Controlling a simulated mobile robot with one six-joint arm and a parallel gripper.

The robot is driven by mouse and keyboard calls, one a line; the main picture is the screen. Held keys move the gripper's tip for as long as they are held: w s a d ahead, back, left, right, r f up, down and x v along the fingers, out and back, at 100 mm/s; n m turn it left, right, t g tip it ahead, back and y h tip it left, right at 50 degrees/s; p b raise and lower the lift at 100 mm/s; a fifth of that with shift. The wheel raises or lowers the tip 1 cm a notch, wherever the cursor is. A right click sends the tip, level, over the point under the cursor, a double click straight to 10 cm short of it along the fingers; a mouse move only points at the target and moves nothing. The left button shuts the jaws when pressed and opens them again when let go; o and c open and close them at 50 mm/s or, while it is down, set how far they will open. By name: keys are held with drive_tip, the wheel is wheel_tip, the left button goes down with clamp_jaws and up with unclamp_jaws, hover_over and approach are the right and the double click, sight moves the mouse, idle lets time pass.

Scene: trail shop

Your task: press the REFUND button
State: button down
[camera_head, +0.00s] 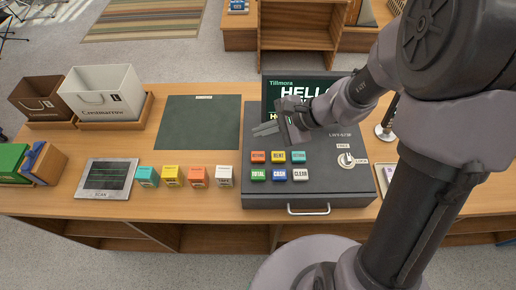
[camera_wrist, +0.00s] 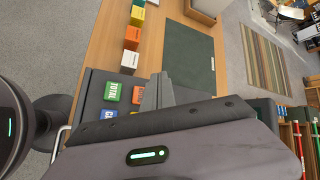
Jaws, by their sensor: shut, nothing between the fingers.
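The cash register (camera_head: 330,190) has two rows of buttons. The far row holds a red button (camera_head: 258,157), a yellow button (camera_head: 278,157) and a teal button (camera_head: 298,157); their labels are too small to read surely, so I cannot tell which says REFUND. The near row holds green TOTAL (camera_head: 258,174), blue CASH (camera_head: 279,174) and white CLEAR (camera_head: 300,174). My gripper (camera_head: 264,130) is shut and empty, over the register beyond the red button.
The register's screen (camera_head: 296,88) stands behind the buttons, partly covered by my arm. A key switch (camera_head: 345,160) sits right of them. Left are several coloured blocks (camera_head: 198,177), a scanner plate (camera_head: 107,179) and a dark mat (camera_head: 199,130) with free room.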

drive_tip(key=b, duration=0.6)
hover_over(261, 157)
wheel_tip(261, 157, down, 8)
drive_tip(key=shift+w+d+r, duration=0.1)
drive_tip(key=shift+r, duration=0.05)
drive_tip(key=shift+f+b, duration=0.5)
drive_tip(key=shift+b, duration=0.05)
idle(1.0)
drive_tip(key=shift+f+b, duration=0.45)
drive_tip(key=shift+b, duration=0.25)
drive_tip(key=shift+f+b, duration=0.4)
drive_tip(key=shift+b, duration=0.1)
idle(0.3)
drive_tip(key=shift+r, duration=0.1)
drive_tip(key=shift+r+p, duration=0.6)
drive_tip(key=shift+r, duration=0.2)
drive_tip(key=shift+r+p, duration=1.8)
drive_tip(key=shift+r, duration=0.7)
